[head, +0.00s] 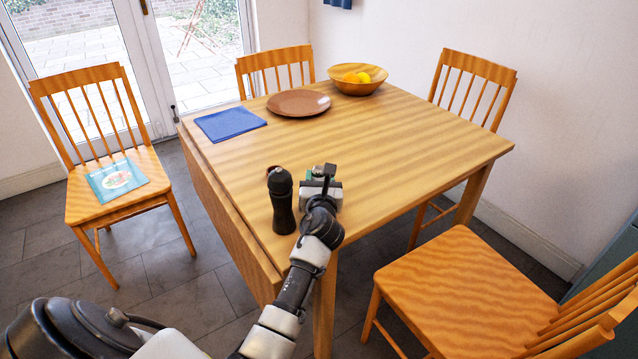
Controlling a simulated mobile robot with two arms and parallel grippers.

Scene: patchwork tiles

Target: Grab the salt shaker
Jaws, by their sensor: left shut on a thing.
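My left gripper (322,180) is over the near left part of the wooden table (420,145). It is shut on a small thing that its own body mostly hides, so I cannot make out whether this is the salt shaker. A tall black mill or shaker (282,203) with a rounded top stands upright just left of the gripper, near the table's left edge. No other shaker shows clearly. My right gripper is out of view.
A blue folded cloth (230,123), a brown plate (298,103) and a wooden bowl (357,87) with yellow and orange fruit are at the far side. A small brown thing shows behind the black mill. Chairs surround the table. The table's middle and right are clear.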

